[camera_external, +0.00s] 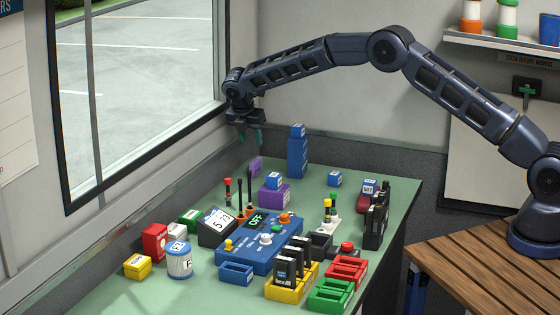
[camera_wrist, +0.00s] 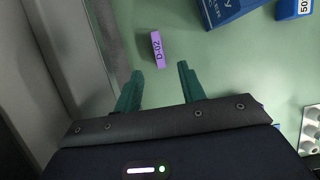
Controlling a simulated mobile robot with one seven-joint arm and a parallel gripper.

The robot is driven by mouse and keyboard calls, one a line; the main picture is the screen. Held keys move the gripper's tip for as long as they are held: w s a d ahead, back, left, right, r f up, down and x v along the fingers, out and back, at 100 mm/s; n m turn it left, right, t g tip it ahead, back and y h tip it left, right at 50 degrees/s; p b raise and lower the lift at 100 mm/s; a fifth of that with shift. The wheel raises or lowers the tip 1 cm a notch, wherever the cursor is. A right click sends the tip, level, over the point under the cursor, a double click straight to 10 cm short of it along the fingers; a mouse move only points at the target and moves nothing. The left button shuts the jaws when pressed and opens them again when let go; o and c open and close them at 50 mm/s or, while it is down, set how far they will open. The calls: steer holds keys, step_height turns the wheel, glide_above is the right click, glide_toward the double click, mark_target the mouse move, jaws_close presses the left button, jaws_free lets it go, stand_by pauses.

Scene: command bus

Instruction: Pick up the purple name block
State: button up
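The purple name block (camera_wrist: 158,50), labelled "D-02", lies on the green table just beyond my fingertips in the wrist view. In the external view it appears as a small purple block (camera_external: 256,165) at the table's far left, near the window wall. My gripper (camera_external: 251,138) is above it there, pointing down. In the wrist view my gripper (camera_wrist: 160,71) has its two green fingers apart with nothing between them. The block is in front of the gap, apart from both fingers.
A tall blue box (camera_external: 297,158) stands right of the block, and a larger purple box (camera_external: 274,194) is nearer the camera. A blue console (camera_external: 258,241), bins and small blocks crowd the table's front. The window wall (camera_wrist: 66,55) is close at left in the wrist view.

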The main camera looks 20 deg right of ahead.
mark_target(255, 161)
steer(key=shift+x, duration=5.5)
steer(key=shift+w+a, duration=0.1)
steer(key=shift+a, duration=0.05)
jaws_close()
